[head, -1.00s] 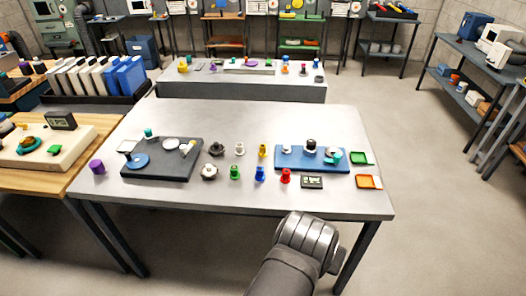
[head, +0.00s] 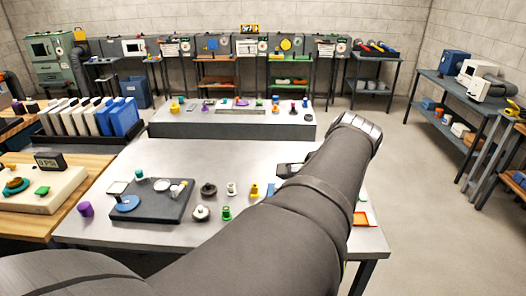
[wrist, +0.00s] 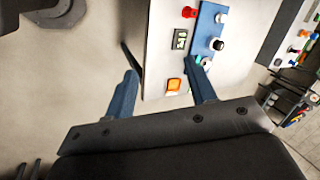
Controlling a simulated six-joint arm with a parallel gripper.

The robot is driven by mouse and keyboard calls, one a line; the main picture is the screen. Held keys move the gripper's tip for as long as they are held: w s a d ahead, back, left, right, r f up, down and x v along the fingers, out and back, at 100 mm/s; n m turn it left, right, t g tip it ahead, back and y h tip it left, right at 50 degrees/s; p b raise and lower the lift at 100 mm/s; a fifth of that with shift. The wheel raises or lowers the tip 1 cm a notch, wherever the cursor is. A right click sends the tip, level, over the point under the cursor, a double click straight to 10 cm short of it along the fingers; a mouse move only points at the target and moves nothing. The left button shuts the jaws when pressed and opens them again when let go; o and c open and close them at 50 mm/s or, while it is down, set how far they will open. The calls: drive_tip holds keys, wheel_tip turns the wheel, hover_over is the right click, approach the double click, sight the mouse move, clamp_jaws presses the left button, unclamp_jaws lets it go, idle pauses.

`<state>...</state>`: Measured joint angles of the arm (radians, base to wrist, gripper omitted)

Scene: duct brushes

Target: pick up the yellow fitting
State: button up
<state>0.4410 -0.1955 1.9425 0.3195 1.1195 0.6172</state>
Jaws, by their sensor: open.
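The yellow fitting (head: 254,190) stands upright on the grey table in the head view, just left of my forearm. I do not make it out in the wrist view. My gripper (wrist: 163,88) is open and empty in the wrist view, its two blue-grey fingers spread wide. It is high over the table's right end, near the orange tray (wrist: 174,85), and apart from the yellow fitting. In the head view my arm hides much of the table's right half.
A dark board (head: 150,211) with parts lies left of the fitting. A white fitting (head: 231,189) and a green fitting (head: 227,213) stand close by. The wrist view shows a blue board (wrist: 206,32), a red fitting (wrist: 189,12) and a small display (wrist: 180,39).

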drive_tip(key=w+a+f+n, duration=0.15)
drive_tip(key=w+n, duration=0.25)
drive_tip(key=w, duration=0.7)
drive_tip(key=n+h, duration=0.2)
drive_tip(key=n, duration=0.7)
hover_over(255, 186)
drive_tip(key=s, duration=0.6)
wheel_tip(255, 186, down, 12)
drive_tip(key=x, duration=1.7)
drive_tip(key=shift+a+f, duration=0.25)
drive_tip(key=shift+a, duration=0.1)
drive_tip(key=shift+c, duration=0.4)
drive_tip(key=c, duration=1)
